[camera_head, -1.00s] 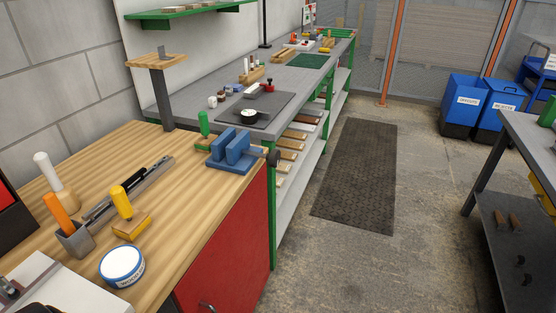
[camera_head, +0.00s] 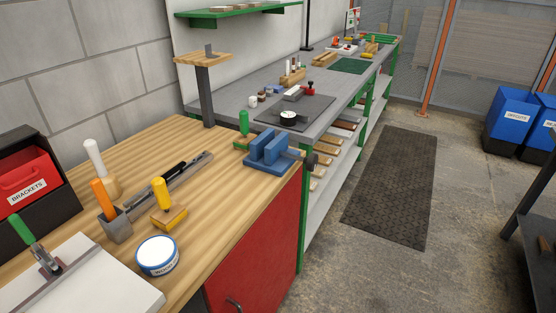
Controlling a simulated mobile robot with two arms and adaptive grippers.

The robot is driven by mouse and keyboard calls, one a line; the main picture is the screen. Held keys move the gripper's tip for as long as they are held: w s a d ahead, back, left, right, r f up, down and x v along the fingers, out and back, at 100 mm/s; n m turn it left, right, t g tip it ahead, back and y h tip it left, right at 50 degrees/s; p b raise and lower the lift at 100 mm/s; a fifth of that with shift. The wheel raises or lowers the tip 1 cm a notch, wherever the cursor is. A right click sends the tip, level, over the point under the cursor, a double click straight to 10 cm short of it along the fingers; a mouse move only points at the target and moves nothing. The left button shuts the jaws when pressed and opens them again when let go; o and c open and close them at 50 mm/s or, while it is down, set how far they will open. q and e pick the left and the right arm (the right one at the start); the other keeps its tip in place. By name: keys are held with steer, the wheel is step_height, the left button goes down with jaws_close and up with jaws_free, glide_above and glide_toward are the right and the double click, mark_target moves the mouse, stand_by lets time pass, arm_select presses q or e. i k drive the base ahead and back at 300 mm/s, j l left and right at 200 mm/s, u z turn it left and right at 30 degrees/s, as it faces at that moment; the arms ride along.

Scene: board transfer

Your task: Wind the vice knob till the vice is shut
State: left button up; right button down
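The blue vice (camera_head: 270,152) sits at the right front corner of the wooden bench (camera_head: 232,190). Its two upright blue jaws stand apart with a gap between them. The dark round vice knob (camera_head: 312,160) sticks out on the vice's right side, past the bench edge. Neither of my grippers shows in the head view.
On the bench are a green-handled tool (camera_head: 244,124), a yellow-handled tool (camera_head: 162,196), a round tin (camera_head: 157,256), a grey cup (camera_head: 116,226) and a white board (camera_head: 80,285). A wooden-topped stand (camera_head: 206,95) rises behind. The floor with a dark mat (camera_head: 392,185) is open to the right.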

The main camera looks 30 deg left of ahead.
mark_target(311, 162)
steer(key=i+l+u, duration=0.15)
steer(key=u, duration=0.3)
steer(key=i+l+u, duration=0.2)
steer(key=u, duration=0.25)
steer(key=i+l+u, duration=0.15)
steer(key=l+u, duration=0.2)
steer(key=u, duration=0.15)
steer(key=l+u, duration=0.3)
steer(key=u, duration=0.15)
steer(key=i, duration=0.05)
